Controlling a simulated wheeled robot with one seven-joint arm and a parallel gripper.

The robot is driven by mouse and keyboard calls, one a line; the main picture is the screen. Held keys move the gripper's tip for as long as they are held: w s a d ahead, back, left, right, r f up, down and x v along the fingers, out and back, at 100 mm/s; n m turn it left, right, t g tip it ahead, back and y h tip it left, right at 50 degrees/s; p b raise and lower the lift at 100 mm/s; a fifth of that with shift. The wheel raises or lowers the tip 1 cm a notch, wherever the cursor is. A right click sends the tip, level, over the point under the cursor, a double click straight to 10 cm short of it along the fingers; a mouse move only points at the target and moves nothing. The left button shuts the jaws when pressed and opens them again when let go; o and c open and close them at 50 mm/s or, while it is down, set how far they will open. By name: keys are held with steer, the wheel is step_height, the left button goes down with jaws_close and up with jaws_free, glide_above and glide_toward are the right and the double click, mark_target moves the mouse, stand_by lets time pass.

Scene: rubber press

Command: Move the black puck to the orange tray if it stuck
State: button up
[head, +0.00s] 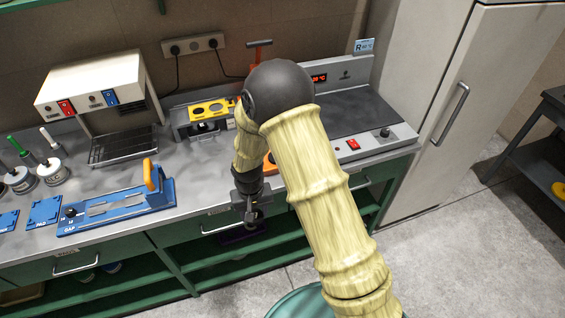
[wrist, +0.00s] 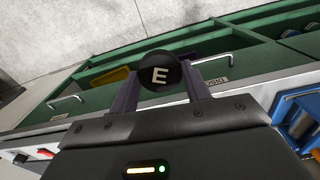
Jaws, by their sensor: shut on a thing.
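The black puck (wrist: 160,72) is held between the two purple fingers of my gripper (wrist: 161,76); its round face shows a white letter E. In the head view my gripper (head: 251,214) points down at the front edge of the grey worktop, in front of the green drawers. The puck is hard to make out there. An orange thing (head: 270,163) on the worktop is mostly hidden behind my arm; I cannot tell whether it is the orange tray. A yellow item (wrist: 110,76) shows in a green shelf opening beyond the puck in the wrist view.
A blue fixture marked GAP (head: 115,210) with an orange handle stands left of my gripper. Behind are a white machine (head: 100,85), a yellow-topped unit (head: 212,108) and a dark hot plate (head: 362,110). A tall pale cabinet (head: 435,100) stands at right. The front floor at right is clear.

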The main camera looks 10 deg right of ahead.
steer(key=w+d+f+m, duration=0.1)
steer(key=d+f, duration=0.3)
steer(key=d, duration=0.5)
steer(key=w+d+f+m, duration=0.1)
steer(key=d+f, duration=0.3)
steer(key=d, duration=0.5)
steer(key=shift+w+d+b, duration=0.15)
steer(key=shift+w+b, duration=0.1)
steer(key=shift+b, duration=0.15)
steer(key=shift+d, duration=0.15)
